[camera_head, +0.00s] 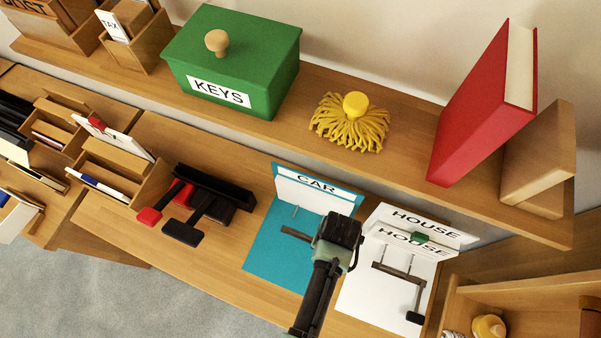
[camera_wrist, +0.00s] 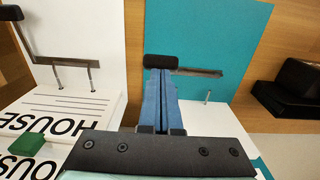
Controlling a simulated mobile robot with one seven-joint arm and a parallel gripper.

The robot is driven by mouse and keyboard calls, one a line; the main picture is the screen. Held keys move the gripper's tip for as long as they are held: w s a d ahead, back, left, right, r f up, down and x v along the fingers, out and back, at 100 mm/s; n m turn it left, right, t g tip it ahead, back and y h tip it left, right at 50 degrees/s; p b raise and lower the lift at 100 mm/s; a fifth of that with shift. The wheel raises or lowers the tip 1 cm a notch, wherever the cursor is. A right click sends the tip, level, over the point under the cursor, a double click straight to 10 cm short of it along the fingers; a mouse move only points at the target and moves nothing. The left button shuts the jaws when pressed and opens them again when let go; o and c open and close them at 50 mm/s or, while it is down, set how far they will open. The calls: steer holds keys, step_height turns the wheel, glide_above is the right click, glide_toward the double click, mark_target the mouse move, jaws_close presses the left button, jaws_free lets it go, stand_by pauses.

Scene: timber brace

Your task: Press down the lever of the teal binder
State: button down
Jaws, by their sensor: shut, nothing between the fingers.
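The teal binder (camera_head: 268,247) lies open on the desk, with a white sheet labelled CAR (camera_head: 316,185) at its back end. Its lever is a metal bar (camera_head: 294,233); my gripper (camera_head: 338,243) hides the lever's handle end in the head view. In the wrist view the teal binder (camera_wrist: 210,28) shows the lever's black handle (camera_wrist: 175,62) right at the tips of my gripper's blue fingers (camera_wrist: 161,78). The fingers are together and hold nothing. I cannot tell whether they touch the handle.
A white binder labelled HOUSE (camera_head: 365,290) lies close to the right, with its own black-ended lever (camera_head: 414,317). A black hole punch (camera_head: 213,193) and red stapler (camera_head: 150,214) stand to the left. The shelf above holds a green KEYS box (camera_head: 232,65), yellow duster (camera_head: 350,122) and red book (camera_head: 483,105).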

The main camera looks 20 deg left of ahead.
steer(key=shift+s+f+b, duration=0.1)
steer(key=shift+f+b, duration=0.4)
steer(key=shift+f, duration=0.45)
steer(key=shift+w+f, duration=0.6)
steer(key=shift+f+b, duration=0.1)
steer(key=shift+b, duration=0.2)
steer(key=shift+s+f, duration=0.1)
steer(key=shift+s, duration=0.25)
steer(key=shift+w+f+b, duration=0.15)
steer(key=shift+f+b, duration=0.4)
steer(key=shift+f, duration=0.1)
steer(key=shift+r, duration=0.1)
steer(key=shift+s, duration=0.2)
